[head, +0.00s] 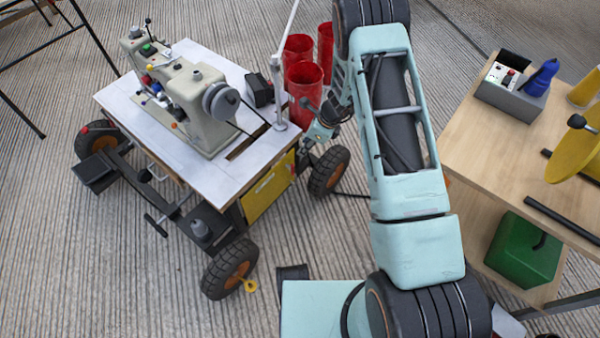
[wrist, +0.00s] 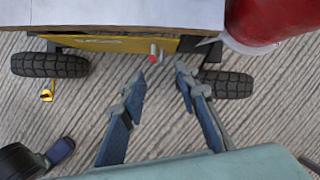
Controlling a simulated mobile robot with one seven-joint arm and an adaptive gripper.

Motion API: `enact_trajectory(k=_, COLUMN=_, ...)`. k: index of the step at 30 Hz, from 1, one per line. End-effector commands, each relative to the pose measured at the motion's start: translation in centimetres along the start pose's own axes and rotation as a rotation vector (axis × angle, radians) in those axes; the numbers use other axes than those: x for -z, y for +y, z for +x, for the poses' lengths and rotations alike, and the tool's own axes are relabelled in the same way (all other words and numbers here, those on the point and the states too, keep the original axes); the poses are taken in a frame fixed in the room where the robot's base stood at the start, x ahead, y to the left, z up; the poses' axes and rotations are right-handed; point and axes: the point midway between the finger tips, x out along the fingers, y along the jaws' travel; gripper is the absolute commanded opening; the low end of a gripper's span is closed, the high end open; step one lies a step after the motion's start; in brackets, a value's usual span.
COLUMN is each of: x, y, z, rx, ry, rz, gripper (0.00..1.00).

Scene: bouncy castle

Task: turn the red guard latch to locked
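A small red-tipped latch (wrist: 153,57) with a pale metal body sticks out from the yellow panel (wrist: 110,43) under the table edge, near the top middle of the wrist view. In the head view the yellow panel (head: 268,192) is on the cart's right side; I cannot make out the latch there. My gripper (wrist: 161,76) is open and empty, its two blue-grey fingers pointing towards the panel. The latch appears between the fingertip directions, just beyond them; no contact shows. Its set position is too small to tell.
A sewing machine (head: 185,100) stands on the white-topped cart (head: 215,178). Several red cylinders (head: 305,85) stand close behind my gripper. Black wheels (wrist: 50,65) flank the panel. A wooden table (head: 470,130) with tools is at right. The ribbed floor before the panel is mostly clear.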

Motion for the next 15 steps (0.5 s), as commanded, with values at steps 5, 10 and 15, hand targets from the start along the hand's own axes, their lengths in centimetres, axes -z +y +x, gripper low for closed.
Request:
enact_trajectory(k=5, x=1.0, y=1.6, z=3.6, rx=-0.022, ry=-0.002, rz=0.112, gripper=0.29)
enact_trajectory(k=10, x=1.0, y=1.8, z=5.8, rx=-0.025, ry=-0.001, rz=0.121, gripper=0.29)
enact_trajectory(k=15, x=1.1, y=1.9, z=9.1, rx=-0.026, ry=0.0, rz=0.118, gripper=0.29)
